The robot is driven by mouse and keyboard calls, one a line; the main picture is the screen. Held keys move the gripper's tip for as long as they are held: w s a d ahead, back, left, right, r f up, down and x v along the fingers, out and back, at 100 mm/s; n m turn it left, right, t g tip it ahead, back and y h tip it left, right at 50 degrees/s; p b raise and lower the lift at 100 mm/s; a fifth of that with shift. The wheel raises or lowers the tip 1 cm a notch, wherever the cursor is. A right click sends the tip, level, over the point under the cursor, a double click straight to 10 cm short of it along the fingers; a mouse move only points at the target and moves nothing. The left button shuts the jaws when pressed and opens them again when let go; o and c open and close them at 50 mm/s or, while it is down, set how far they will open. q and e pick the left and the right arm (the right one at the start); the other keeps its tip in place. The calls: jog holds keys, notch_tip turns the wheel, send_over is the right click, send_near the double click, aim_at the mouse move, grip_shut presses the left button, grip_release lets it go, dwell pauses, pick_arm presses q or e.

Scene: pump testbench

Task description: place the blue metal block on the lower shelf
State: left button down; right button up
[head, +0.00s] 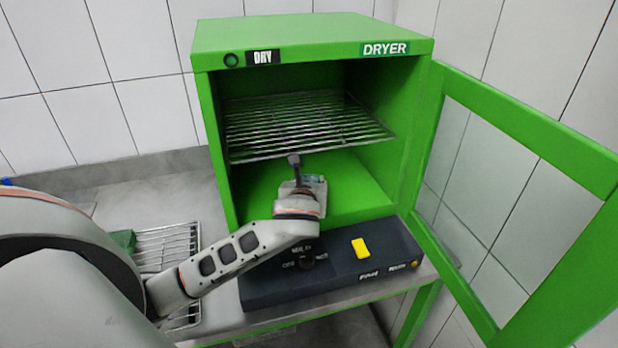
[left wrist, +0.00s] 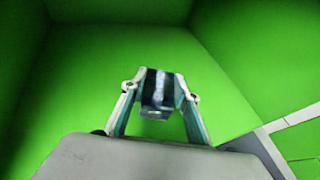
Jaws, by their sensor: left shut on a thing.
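The blue metal block (left wrist: 158,92) shows dark and shiny in the left wrist view, between the two fingers of my left gripper (left wrist: 160,105). The gripper is shut on it. In the head view my left gripper (head: 314,181) reaches into the open green dryer (head: 210,130), below the wire shelf (head: 300,125) and above the green floor (head: 350,190), the lower level. The block is mostly hidden there by my wrist. I cannot tell whether the block touches the floor. My right gripper is not in view.
The glass door (head: 530,130) stands open at the right. A dark control panel (head: 340,270) with a yellow button (head: 360,248) sits below the dryer opening. Another wire rack (head: 168,245) with a green item (head: 122,240) lies on the bench at the left. The dryer floor around my gripper looks clear.

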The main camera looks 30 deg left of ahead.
pick_arm(q)
jog(key=shift+s+d+f, duration=0.1)
jog(key=shift+s+d, duration=0.05)
jog(key=c, duration=1.5)
grip_release()
jog(key=v, duration=1.2)
jog(key=shift+d, duration=0.1)
